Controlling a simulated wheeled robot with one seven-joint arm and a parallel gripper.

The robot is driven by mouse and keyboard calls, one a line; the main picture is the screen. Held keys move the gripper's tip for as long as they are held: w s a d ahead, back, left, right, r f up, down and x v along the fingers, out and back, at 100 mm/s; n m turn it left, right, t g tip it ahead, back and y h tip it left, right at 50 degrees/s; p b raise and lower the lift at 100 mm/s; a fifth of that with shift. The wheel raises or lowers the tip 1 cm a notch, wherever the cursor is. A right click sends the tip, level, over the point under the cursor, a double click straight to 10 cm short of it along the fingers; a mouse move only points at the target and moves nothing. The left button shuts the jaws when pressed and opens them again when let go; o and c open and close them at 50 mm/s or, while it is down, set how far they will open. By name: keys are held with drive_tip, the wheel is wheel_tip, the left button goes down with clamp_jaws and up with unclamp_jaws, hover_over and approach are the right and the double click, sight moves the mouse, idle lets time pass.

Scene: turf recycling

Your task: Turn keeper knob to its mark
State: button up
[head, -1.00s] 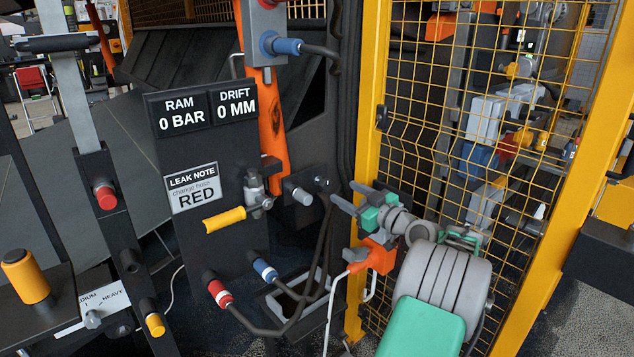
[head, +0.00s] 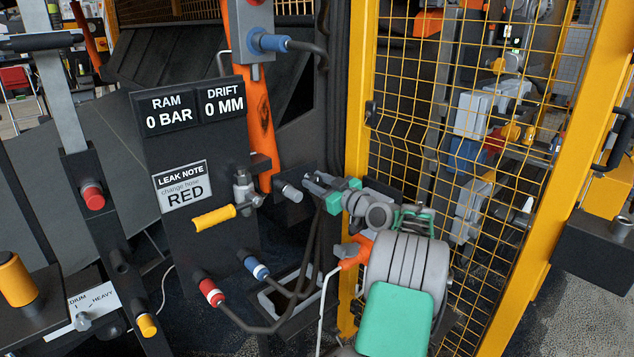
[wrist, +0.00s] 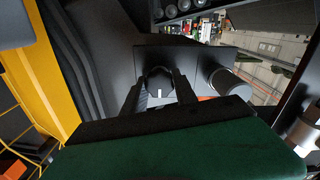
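A dark round knob (wrist: 157,78), which I take for the keeper knob, shows between my fingertips in the wrist view. It sits on a dark plate beside a silver cylindrical pin (wrist: 230,84). A small white line shows just in front of the knob; I cannot tell whether it is the mark. In the head view the pin (head: 291,192) sticks out of the bracket right of the yellow-handled valve, and my gripper (head: 314,182) hides the knob. My gripper is open, one finger on each side of the knob. Contact is not clear.
The yellow-handled valve (head: 214,217) and a panel with red (head: 210,292) and blue (head: 257,268) hose couplings stand left of my gripper. Dark hoses run below it. A yellow post (head: 362,120) and mesh fence stand close on the right.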

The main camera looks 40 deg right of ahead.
clamp_jaws()
drive_tip(key=shift+d, duration=0.1)
drive_tip(key=shift+m, duration=0.3)
drive_tip(key=m+p, duration=0.1)
drive_tip(key=m, duration=0.1)
drive_tip(key=shift+m, duration=0.3)
drive_tip(key=m+p, duration=0.2)
drive_tip(key=m, duration=0.2)
drive_tip(key=shift+m, duration=0.3)
drive_tip(key=m+p, duration=0.4)
drive_tip(key=m, duration=0.2)
drive_tip(key=m+p, duration=0.2)
drive_tip(key=m, duration=0.2)
drive_tip(key=shift+f+m, duration=0.1)
drive_tip(key=shift+m, duration=0.3)
drive_tip(key=shift+p, duration=0.3)
